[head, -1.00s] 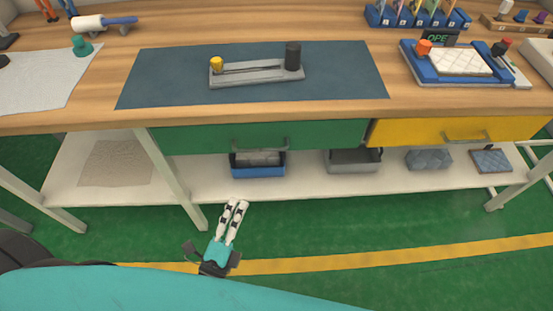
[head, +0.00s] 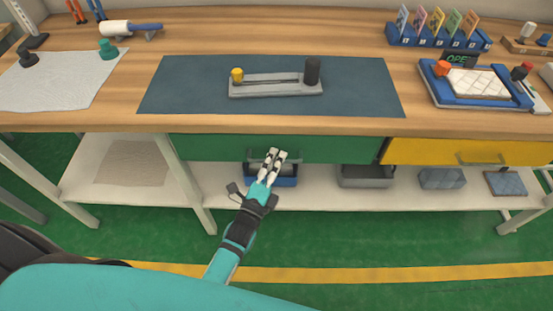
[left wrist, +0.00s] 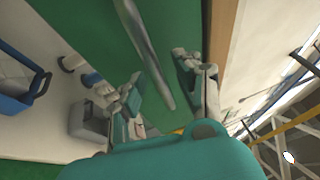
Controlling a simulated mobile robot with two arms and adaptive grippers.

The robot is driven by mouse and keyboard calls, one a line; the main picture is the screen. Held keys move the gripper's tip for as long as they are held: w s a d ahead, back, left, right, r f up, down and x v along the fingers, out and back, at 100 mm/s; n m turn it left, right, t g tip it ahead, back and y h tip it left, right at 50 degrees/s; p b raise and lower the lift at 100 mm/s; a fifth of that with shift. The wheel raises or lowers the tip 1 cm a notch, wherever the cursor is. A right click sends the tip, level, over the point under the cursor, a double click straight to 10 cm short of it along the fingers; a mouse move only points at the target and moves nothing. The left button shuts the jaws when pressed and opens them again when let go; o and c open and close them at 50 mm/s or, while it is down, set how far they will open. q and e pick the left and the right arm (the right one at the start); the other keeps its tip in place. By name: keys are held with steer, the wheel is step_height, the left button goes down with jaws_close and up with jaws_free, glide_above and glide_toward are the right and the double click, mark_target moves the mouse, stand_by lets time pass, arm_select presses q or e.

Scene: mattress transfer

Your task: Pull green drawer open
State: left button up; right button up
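The green drawer (head: 220,147) sits under the front left of the workbench top and looks shut. Its metal handle (head: 300,155) is partly hidden behind my left gripper (head: 272,153) in the head view. In the left wrist view the handle (left wrist: 147,48) shows as a grey bar against the green drawer front (left wrist: 85,25). There my left gripper (left wrist: 160,74) is open, with one finger on each side of the bar. I cannot tell whether either finger touches it. My right gripper is not in view.
A yellow drawer (head: 450,152) is to the right. Below, the white shelf (head: 330,196) holds a blue bin (head: 285,182) and a grey bin (head: 366,177). A table leg (head: 187,185) stands left of my arm. The green floor in front is clear.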

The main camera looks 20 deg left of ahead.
arm_select(q)
steer(key=shift+w, duration=0.2)
jaws_close()
stand_by(0.5)
